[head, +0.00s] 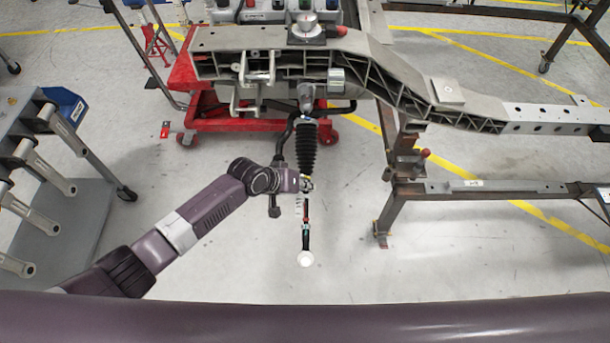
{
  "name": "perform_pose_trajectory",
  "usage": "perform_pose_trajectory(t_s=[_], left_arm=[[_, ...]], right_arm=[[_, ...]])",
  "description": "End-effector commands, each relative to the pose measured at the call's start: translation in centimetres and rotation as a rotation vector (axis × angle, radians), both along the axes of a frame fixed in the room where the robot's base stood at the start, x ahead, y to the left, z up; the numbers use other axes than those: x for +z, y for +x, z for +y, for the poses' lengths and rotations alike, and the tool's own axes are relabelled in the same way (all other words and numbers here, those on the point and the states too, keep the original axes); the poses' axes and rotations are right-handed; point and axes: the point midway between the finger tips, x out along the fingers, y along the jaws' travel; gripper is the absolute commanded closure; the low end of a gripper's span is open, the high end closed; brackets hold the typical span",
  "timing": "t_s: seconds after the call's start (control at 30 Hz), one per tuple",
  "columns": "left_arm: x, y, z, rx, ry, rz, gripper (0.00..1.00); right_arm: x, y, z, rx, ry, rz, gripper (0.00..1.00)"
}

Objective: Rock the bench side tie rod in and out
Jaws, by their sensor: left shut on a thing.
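The tie rod (306,238) hangs below the chassis in the middle of the head view. Its black ribbed boot (301,150) is at the upper end, and a white round end (305,259) is at the lower end. Short red and green marks show along the thin dark rod. My left gripper (307,185) reaches in from the left and is shut on the tie rod just below the boot. The fingers are small here and hide that part of the rod. My right gripper is not in view.
The grey chassis beam (400,75) spans the top, above a red wheeled stand (250,124). A brown steel bench frame (480,187) stands at right. A grey cart (60,230) with several arms is at left. Floor around the rod's lower end is clear.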

Motion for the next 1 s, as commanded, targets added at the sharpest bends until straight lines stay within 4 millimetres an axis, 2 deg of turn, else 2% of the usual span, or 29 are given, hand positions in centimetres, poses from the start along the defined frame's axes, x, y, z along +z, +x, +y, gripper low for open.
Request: perform_pose_trajectory(t_s=[0.6,1.0], left_arm=[[0.25,0.89,0.28,0.007,0.001,-0.013,1.00],[0.45,0.48,0.29,0.008,-0.001,-0.016,1.00]], right_arm=[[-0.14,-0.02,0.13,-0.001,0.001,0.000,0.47],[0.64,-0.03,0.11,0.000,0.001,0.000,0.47]])
